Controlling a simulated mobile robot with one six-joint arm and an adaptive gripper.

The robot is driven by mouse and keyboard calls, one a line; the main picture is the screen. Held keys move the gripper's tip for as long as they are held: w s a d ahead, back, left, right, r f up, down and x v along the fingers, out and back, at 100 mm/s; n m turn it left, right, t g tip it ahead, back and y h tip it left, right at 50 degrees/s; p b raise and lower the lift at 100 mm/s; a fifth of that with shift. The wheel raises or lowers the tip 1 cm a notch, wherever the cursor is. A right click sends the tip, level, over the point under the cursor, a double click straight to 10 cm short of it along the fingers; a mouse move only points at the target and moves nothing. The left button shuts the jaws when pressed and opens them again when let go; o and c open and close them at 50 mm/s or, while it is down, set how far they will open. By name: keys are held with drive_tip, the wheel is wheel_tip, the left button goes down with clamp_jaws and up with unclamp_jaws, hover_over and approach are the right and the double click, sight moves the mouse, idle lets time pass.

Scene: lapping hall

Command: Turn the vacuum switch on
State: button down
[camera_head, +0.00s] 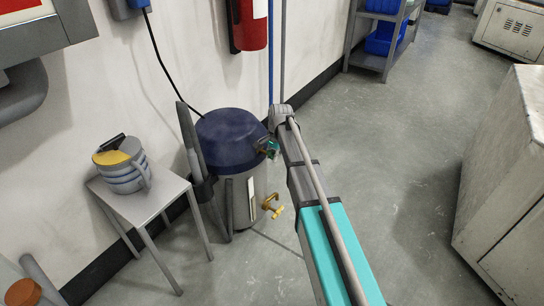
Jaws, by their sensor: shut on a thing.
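The vacuum (228,128) is an upright grey drum with a dark blue lid, standing on the floor by the wall. My arm reaches in from the lower right to the right side of the lid. My gripper (267,148), small and partly hidden, is at the lid's right edge, shut on what seems to be the vacuum switch. The switch itself is too small and covered to make out, so its position cannot be told. A brass tap (272,206) sticks out low on the drum's right side, below my gripper and apart from it.
A grey stool (140,207) left of the vacuum carries a stack of round grey things with a yellow top (121,165). A red extinguisher (250,24) hangs on the wall. A pale cabinet (508,185) stands at right. Floor between it and my arm is clear.

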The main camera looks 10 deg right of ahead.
drive_tip(key=c, duration=0.5)
unclamp_jaws()
drive_tip(key=shift+c, duration=0.2)
drive_tip(key=shift+h, duration=0.3)
drive_tip(key=shift+s+t, duration=0.1)
drive_tip(key=shift+t, duration=0.3)
drive_tip(key=shift+r+p, duration=0.8)
drive_tip(key=shift+p, duration=0.05)
wheel_tip(320, 180, up, 13)
drive_tip(key=s+d+p, duration=0.1)
drive_tip(key=p, duration=1.2)
drive_tip(key=w+d+f+n+y+b, duration=0.1)
drive_tip(key=w+d+f+b, duration=0.4)
drive_tip(key=w+d, duration=0.4)
drive_tip(key=shift+w+d+f+n+g+y+b, duration=0.15)
drive_tip(key=shift+w+d+n+g+y+b, duration=0.2)
drive_tip(key=shift+d, duration=0.5)
